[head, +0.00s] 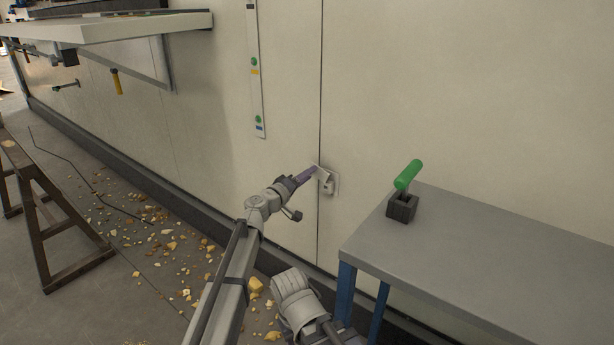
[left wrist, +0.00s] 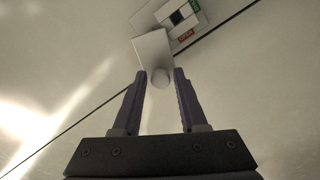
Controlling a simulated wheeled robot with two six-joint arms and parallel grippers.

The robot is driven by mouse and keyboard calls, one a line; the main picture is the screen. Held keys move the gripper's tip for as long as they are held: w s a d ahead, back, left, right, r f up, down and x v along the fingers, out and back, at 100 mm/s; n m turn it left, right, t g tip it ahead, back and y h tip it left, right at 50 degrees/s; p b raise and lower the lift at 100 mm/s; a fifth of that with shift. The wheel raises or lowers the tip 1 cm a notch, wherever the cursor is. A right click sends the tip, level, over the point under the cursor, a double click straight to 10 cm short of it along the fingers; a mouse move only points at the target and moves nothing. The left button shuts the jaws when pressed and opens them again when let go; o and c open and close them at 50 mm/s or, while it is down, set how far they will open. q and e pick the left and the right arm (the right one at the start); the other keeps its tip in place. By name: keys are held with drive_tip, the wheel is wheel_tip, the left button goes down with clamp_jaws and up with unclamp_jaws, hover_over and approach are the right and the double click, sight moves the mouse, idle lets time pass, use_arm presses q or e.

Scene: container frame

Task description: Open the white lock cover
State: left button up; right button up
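The white lock cover (head: 324,175) is on a small plate at the seam of the pale wall, in the middle of the head view. In the left wrist view the cover (left wrist: 152,47) is a white flap with a round knob at its near end. It appears to stand out from its plate (left wrist: 205,22), which shows a dark square, a green label and a red label. My left gripper (head: 315,170) is at the cover. In the left wrist view its fingers (left wrist: 160,75) are apart, one on each side of the knob, with visible gaps. My right gripper is not in view.
A grey table (head: 480,245) with a green-handled lever (head: 407,178) in a dark block stands at the right. Yellowish rubble (head: 172,245) lies on the floor. A wooden trestle (head: 45,200) stands at the left, below a wall shelf (head: 130,28).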

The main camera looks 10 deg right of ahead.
use_arm(q)
drive_tip(key=shift+o, duration=1.3)
drive_tip(key=v, duration=0.7)
drive_tip(key=shift+s+a, duration=0.25)
drive_tip(key=shift+a, duration=0.1)
